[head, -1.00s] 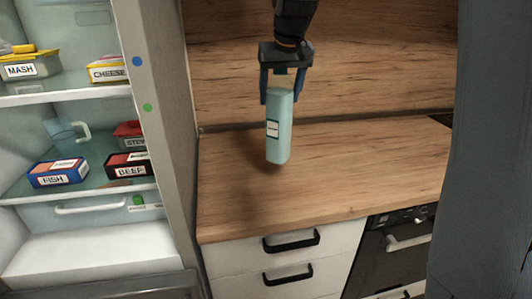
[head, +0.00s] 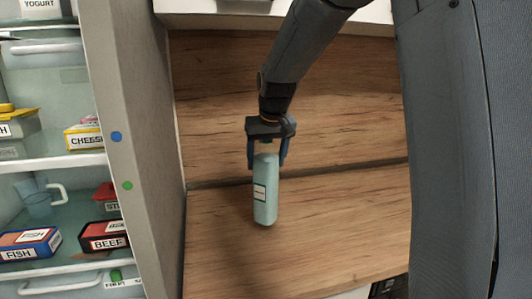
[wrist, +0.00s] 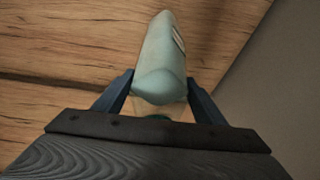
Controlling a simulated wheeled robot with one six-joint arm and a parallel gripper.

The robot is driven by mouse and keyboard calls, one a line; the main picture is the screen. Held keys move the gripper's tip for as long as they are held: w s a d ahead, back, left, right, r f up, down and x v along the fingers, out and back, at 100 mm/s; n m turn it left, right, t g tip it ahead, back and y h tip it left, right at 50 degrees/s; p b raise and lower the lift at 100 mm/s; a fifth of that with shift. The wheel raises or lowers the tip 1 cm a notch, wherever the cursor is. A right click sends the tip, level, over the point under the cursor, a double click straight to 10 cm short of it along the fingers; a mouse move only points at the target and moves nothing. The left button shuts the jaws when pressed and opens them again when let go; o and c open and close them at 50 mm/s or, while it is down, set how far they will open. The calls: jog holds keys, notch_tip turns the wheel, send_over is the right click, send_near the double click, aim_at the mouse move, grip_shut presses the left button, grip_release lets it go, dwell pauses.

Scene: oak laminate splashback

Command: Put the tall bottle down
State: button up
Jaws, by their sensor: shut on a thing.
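The tall bottle (head: 265,200) is pale teal with a white label on its side. My gripper (head: 267,163) is shut on its upper part and holds it close to upright over the wooden counter (head: 330,230). I cannot tell whether its base touches the counter. In the wrist view the bottle (wrist: 163,65) stands between the two blue fingers (wrist: 160,95), with its lower end pointing away from the camera.
The fridge side wall (head: 145,150) borders the counter. The wooden splashback (head: 330,100) rises behind. The visible counter around the bottle is clear.

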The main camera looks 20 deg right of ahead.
aim_at(266, 171)
jog(key=shift+f+p, duration=0.45)
jog(key=shift+f, duration=1.45)
jog(key=o, duration=2.1)
jog(key=shift+c, duration=0.2)
